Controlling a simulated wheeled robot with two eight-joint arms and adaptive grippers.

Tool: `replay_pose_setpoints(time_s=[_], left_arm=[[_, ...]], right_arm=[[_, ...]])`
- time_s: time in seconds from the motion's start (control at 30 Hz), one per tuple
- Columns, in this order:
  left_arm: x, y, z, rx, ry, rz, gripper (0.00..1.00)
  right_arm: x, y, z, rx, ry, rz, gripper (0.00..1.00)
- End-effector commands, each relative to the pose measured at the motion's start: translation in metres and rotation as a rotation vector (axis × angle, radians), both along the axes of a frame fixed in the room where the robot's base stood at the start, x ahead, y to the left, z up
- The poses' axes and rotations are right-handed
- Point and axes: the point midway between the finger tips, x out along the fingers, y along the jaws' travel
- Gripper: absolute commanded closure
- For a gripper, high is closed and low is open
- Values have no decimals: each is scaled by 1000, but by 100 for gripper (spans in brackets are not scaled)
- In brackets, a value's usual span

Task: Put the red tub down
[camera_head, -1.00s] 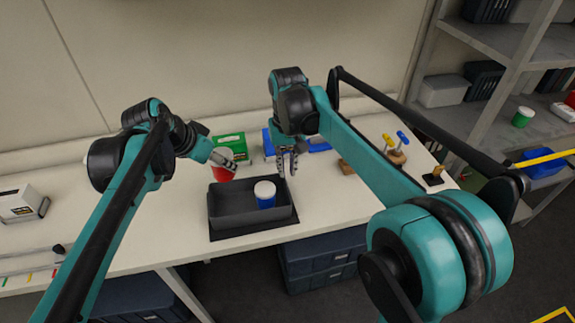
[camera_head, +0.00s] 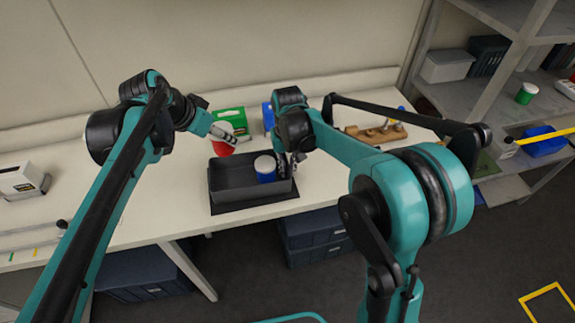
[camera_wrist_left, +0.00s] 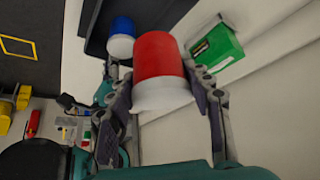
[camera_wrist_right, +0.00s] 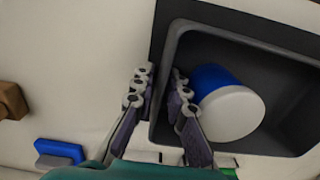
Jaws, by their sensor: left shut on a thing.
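The red tub (camera_head: 221,147) with a white lid is in my left gripper (camera_head: 222,133), at the back left of the grey tray. In the left wrist view the red tub (camera_wrist_left: 158,57) sits between both fingers. I cannot tell whether its base touches the table. The grey tray (camera_head: 229,191) holds a blue tub (camera_head: 265,172) with a white lid near its right wall. My right gripper (camera_head: 290,166) is at the tray's right wall. In the right wrist view its fingers (camera_wrist_right: 161,84) are apart, one on each side of the tray rim, holding nothing.
A green box (camera_head: 231,117) stands behind the red tub, with a blue item (camera_head: 268,115) to its right. A wooden rack (camera_head: 377,134) is further right. A white box (camera_head: 22,178) sits far left. Free tabletop (camera_head: 165,190) lies left of the tray.

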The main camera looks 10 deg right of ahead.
Motion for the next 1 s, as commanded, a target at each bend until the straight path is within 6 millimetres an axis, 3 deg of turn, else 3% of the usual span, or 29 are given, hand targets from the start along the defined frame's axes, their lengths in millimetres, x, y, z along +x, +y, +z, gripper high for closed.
replay_pose_setpoints(time_s=[0.07, 0.1, 0.13, 0.47, 0.67, 1.0], left_arm=[[0, 0, 0, 0, 0, 0, 81], [0, 0, 0, 0, 0, 0, 81], [0, 0, 0, 0, 0, 0, 81], [-2, -1, -4, 1, 0, 32, 81], [-7, -4, -26, 2, -3, 247, 81], [-7, -2, -49, 4, -6, 768, 81]], right_arm=[[0, 0, 0, 0, 0, 0, 86], [0, 0, 0, 0, 0, 0, 97], [0, 0, 0, 0, 0, 0, 100], [0, 0, 0, 0, 0, 0, 100], [0, 0, 1, 0, 0, 0, 100], [0, 0, 1, 0, 0, 0, 100]])
